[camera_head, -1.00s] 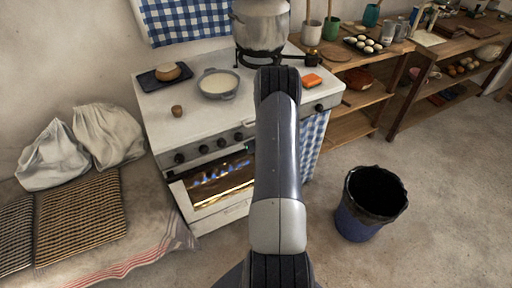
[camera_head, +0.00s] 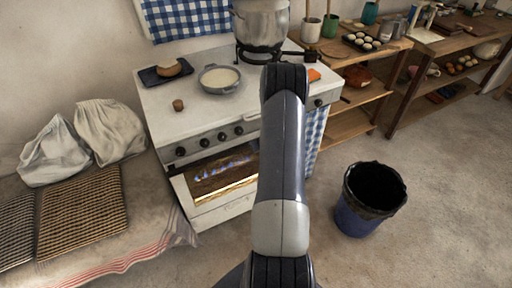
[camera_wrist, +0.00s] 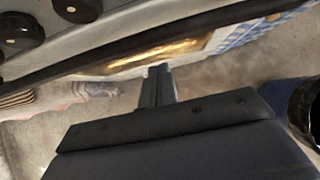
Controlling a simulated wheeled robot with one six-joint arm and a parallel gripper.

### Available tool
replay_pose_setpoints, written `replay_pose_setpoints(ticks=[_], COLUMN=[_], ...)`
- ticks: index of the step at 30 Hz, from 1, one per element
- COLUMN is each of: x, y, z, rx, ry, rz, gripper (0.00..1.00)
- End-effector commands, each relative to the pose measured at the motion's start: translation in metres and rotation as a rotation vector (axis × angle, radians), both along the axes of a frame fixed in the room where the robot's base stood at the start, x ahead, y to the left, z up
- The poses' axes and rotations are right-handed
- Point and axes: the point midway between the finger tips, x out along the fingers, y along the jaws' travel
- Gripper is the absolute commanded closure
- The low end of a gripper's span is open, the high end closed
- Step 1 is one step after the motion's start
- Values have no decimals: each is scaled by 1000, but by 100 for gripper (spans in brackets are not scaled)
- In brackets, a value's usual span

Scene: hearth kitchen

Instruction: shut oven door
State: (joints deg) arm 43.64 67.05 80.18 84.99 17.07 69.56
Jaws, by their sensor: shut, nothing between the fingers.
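The white oven door (camera_head: 222,207) with its glowing window is on the stove front, below the knobs in the head view. A dark band runs along its top, and the door looks slightly ajar; the exact gap is hard to tell. My arm covers its right part. In the wrist view the door's golden window (camera_wrist: 165,52) lies just beyond the fingertips. My gripper (camera_wrist: 158,70) is shut and empty, in front of the door; I cannot tell whether it touches. In the head view my gripper is hidden behind my arm.
The stove top (camera_head: 200,113) carries a pan (camera_head: 219,87) and a large pot (camera_head: 261,24). A dark blue bin (camera_head: 358,218) stands on the floor at right. A low bench with woven mats (camera_head: 80,213) is at left. Floor before the stove is clear.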

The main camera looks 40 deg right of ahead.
Motion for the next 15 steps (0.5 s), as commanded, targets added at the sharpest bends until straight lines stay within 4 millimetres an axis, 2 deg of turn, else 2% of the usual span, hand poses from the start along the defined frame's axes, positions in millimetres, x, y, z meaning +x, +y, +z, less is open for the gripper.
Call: replay_pose_setpoints(ticks=[1, 9, 15], x=[-1, -14, -21], y=[0, 3, 5], z=[14, 63, 88], rx=[-4, -4, -2], ry=[-3, -1, 1], rz=[0, 0, 1], gripper=[100, 100, 100])
